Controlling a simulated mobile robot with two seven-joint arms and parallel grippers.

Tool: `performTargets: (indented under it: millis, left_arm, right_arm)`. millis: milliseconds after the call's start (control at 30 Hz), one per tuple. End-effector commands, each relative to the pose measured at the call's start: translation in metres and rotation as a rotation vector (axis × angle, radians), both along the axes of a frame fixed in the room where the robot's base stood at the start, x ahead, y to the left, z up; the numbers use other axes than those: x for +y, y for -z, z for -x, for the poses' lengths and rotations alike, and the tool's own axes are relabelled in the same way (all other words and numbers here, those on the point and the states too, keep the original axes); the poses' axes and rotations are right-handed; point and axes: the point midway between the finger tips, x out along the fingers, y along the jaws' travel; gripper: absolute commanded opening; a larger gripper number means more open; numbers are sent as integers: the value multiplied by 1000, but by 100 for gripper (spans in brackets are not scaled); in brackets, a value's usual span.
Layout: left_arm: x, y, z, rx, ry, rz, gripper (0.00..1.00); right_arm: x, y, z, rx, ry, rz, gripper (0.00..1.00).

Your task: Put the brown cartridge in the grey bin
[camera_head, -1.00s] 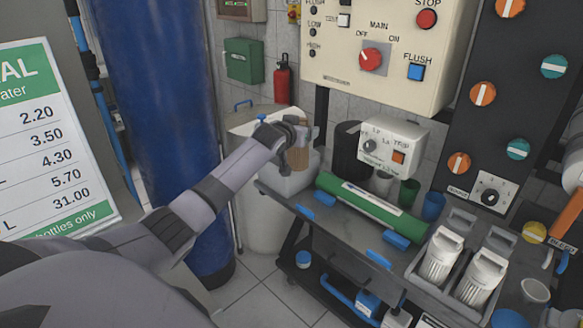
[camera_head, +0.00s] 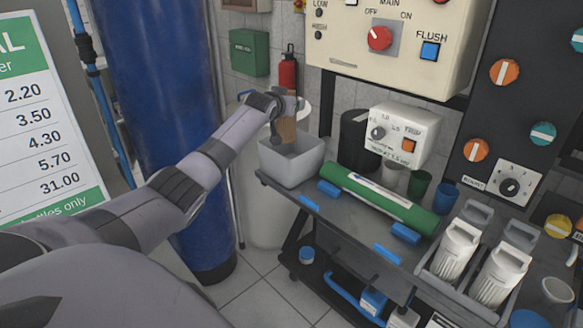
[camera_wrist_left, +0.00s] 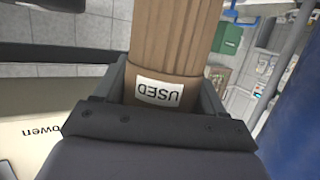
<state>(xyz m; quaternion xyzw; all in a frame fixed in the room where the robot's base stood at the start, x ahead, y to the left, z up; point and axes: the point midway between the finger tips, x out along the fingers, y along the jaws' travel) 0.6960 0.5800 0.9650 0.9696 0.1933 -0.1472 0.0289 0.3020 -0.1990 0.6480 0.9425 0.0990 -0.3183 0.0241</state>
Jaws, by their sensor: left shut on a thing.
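My left gripper (camera_head: 281,111) is shut on the brown cartridge (camera_head: 287,129). The cartridge is ribbed with a smooth band and a white USED label in the left wrist view (camera_wrist_left: 172,42). In the head view it hangs roughly upright at the far side of the grey bin (camera_head: 287,173), its lower end showing near the bin's back rim. I cannot tell whether it is over the opening or just behind it. The bin looks empty where I see inside, and it stands at the left end of the dark bench. My right gripper is out of view.
A green cylinder (camera_head: 378,199) lies on the bench beside the bin, with blue clips near it. White filter housings (camera_head: 455,250) stand at the right. A blue tank (camera_head: 155,120) rises at the left.

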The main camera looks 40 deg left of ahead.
Motion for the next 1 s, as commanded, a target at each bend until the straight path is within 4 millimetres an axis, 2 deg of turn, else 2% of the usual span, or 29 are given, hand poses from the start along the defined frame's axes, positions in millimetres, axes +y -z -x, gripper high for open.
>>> performTargets:
  millis: [33, 167, 500, 533, 600, 1000]
  left_arm:
    - [0, 10, 0, -3, 0, -1, 29]
    - [0, 17, 0, -3, 0, 0, 29]
    - [0, 17, 0, -3, 0, 0, 29]
    - [0, 17, 0, -3, 0, 0, 76]
    - [0, 17, 0, -3, 0, 0, 99]
    - [-1, 18, 3, -1, 0, -1, 100]
  right_arm:
    - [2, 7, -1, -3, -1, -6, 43]
    - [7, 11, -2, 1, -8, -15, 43]
    - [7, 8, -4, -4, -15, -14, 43]
    - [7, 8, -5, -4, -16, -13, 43]
    - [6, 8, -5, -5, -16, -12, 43]
    - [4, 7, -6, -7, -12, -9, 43]
